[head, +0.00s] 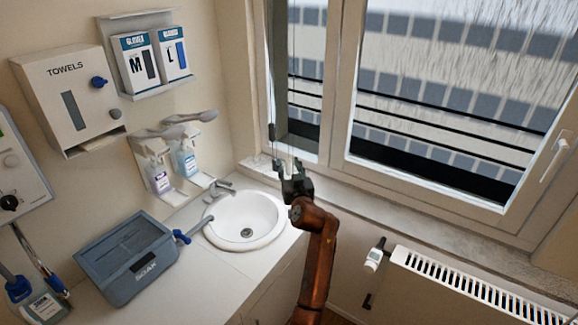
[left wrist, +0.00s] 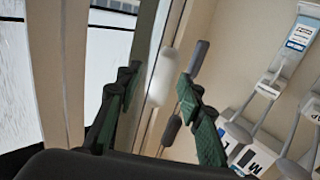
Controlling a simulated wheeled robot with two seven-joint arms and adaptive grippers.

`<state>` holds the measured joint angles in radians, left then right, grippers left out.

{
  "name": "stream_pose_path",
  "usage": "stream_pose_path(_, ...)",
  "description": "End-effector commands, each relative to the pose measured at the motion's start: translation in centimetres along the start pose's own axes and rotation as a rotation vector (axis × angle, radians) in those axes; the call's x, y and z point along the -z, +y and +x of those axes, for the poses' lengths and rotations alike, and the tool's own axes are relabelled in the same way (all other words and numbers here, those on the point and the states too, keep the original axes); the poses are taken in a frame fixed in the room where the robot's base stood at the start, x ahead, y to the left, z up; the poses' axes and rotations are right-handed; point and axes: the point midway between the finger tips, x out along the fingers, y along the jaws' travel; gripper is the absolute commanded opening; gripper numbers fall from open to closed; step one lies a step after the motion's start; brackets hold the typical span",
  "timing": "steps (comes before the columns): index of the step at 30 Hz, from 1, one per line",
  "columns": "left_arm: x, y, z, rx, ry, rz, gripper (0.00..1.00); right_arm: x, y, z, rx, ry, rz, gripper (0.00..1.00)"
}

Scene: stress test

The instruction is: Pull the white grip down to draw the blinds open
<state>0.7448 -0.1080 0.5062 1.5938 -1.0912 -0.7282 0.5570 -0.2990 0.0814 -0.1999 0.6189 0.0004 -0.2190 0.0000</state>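The white grip (left wrist: 162,78) is a pale, elongated, upright piece in the left wrist view, seen between the two fingers of my left gripper (left wrist: 155,88). The fingers stand apart with a gap on each side of it; I cannot tell whether it is fully between the tips or just beyond. Two dark grips hang close by, an upper one (left wrist: 198,58) and a lower one (left wrist: 172,130) partly behind a finger. In the head view my left gripper (head: 293,180) is at the window sill, below the hanging cords (head: 291,90). The white grip is not clear there. My right gripper is not in view.
The window (head: 440,90) has a handle (head: 556,155) at right. A sink (head: 243,220) with a tap (head: 219,188) lies left of my gripper. A soak box (head: 125,255), towel dispenser (head: 75,95) and glove boxes (head: 150,60) stand further left. A radiator (head: 470,292) is at lower right.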

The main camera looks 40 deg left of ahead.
Motion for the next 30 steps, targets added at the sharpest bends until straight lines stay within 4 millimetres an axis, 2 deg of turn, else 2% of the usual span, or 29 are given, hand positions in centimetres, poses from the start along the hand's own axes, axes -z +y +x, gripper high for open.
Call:
stream_pose_path(12, -0.1, 0.1, -5.9, -0.002, -0.002, -0.001, 0.35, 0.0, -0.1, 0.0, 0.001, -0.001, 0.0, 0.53)
stream_pose_path(15, -0.1, 0.1, -6.8, -0.001, -0.002, 0.0, 0.35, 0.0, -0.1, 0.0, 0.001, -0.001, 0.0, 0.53)
stream_pose_path(30, -0.1, 0.0, -7.4, 0.0, -0.001, 0.0, 0.35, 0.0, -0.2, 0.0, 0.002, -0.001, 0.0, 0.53)
